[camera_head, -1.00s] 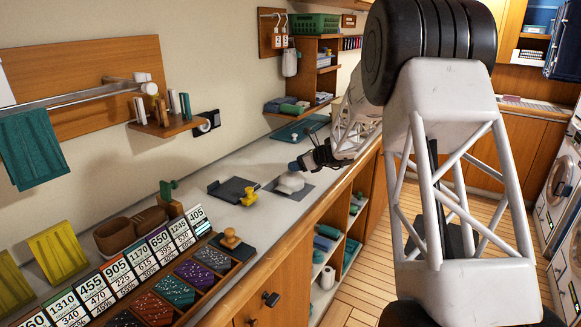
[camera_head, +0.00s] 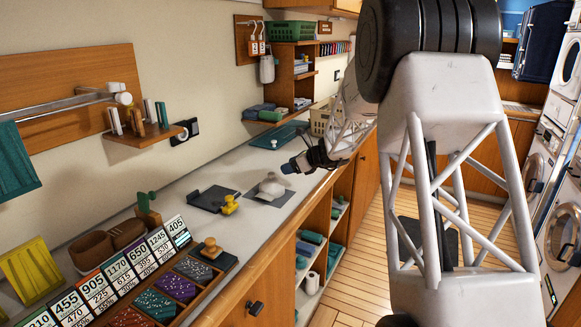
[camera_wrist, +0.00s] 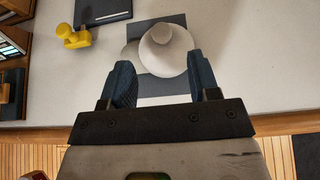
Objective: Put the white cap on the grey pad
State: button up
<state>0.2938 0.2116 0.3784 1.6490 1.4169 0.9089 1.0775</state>
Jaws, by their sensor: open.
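The white cap (camera_head: 272,187), rounded with a small knob on top, sits on the grey pad (camera_head: 284,198) on the counter. In the wrist view the cap (camera_wrist: 165,57) lies over the pad's upper middle, with bare pad (camera_wrist: 158,86) showing below it. A pale flat patch shows at the cap's left; I cannot tell whether it is a brim. My gripper (camera_head: 287,168) is open and empty, above and beside the cap at its right in the head view. In the wrist view the blue fingertips (camera_wrist: 158,62) are spread just below the cap, apart from it.
A yellow object (camera_head: 230,205) stands beside a black tray (camera_head: 208,199) left of the pad. A wooden stamp (camera_head: 210,248), a price board (camera_head: 110,272) and sample compartments lie at the near left. A teal mat (camera_head: 280,135) lies behind. The counter's front edge is close to the pad.

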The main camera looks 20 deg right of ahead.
dwell(0.3)
jog(key=s+a+r+n+g+h, duration=0.1)
jog(key=s+a+r+n+g, duration=0.25)
jog(key=s, duration=0.65)
jog(key=s+a+r+n+h, duration=0.1)
jog(key=s+a+r+n, duration=0.2)
jog(key=s+a+n, duration=0.5)
jog(key=s+a+r+n+g+h, duration=0.1)
jog(key=s+r+n+g, duration=0.15)
jog(key=s, duration=0.95)
jog(key=s+f+n+h, duration=0.1)
jog(key=s+n+h, duration=0.2)
jog(key=s, duration=1.2)
jog(key=s+f+n+h, duration=0.1)
jog(key=s+n+h, duration=0.2)
jog(key=s+n, duration=0.6)
jog(key=s, duration=0.6)
jog(key=shift+d+f+n, duration=0.15)
jog(key=shift+f+n, duration=0.15)
